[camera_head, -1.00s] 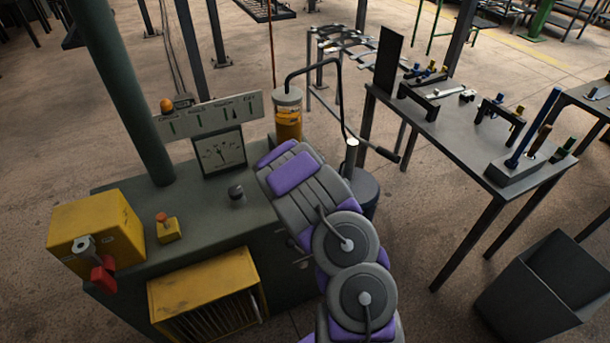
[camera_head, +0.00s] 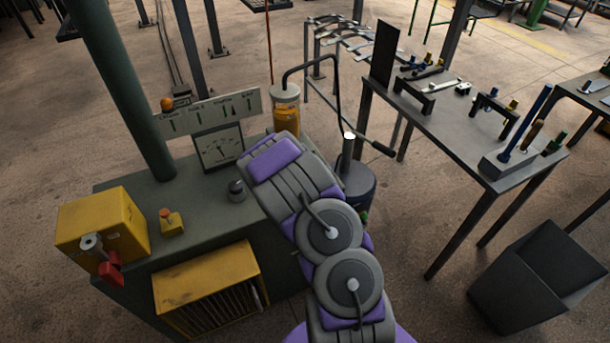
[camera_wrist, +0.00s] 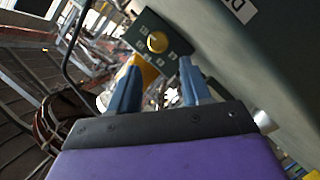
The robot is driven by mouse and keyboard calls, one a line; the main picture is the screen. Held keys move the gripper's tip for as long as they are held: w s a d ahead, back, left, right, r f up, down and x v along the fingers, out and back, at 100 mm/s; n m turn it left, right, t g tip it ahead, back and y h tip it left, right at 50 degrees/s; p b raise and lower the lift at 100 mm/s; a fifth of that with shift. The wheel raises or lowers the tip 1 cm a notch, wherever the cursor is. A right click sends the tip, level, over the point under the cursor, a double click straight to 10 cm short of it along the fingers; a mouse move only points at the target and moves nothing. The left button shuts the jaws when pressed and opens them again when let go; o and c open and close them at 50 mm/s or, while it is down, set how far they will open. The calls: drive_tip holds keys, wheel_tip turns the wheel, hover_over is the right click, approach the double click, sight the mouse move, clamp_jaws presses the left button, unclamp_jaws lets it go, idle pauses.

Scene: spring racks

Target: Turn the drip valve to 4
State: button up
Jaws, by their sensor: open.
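In the wrist view a small dark plate with small marks carries a round yellow knob (camera_wrist: 157,42). It may be the drip valve, but I cannot read a number or setting there. A yellow-orange patch shows by the left finger. In the head view my arm hides the gripper and that plate.
The grey-green bench carries a gauge (camera_head: 219,148), a yellow box with a red lever (camera_head: 110,273), an orange-topped button (camera_head: 170,222) and a black knob (camera_head: 238,190). An amber jar (camera_head: 286,108) stands behind. A tool table (camera_head: 455,140) and dark bin (camera_head: 540,280) are right.

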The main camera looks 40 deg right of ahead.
drive_tip(key=shift+r+p+v, duration=0.2)
drive_tip(key=shift+p+v, duration=1.15)
drive_tip(key=shift+p, duration=1.8)
drive_tip(key=shift+p+v, duration=2.6)
drive_tip(key=shift+p, duration=1.05)
drive_tip(key=shift+s+f, duration=0.1)
drive_tip(key=shift+f, duration=0.1)
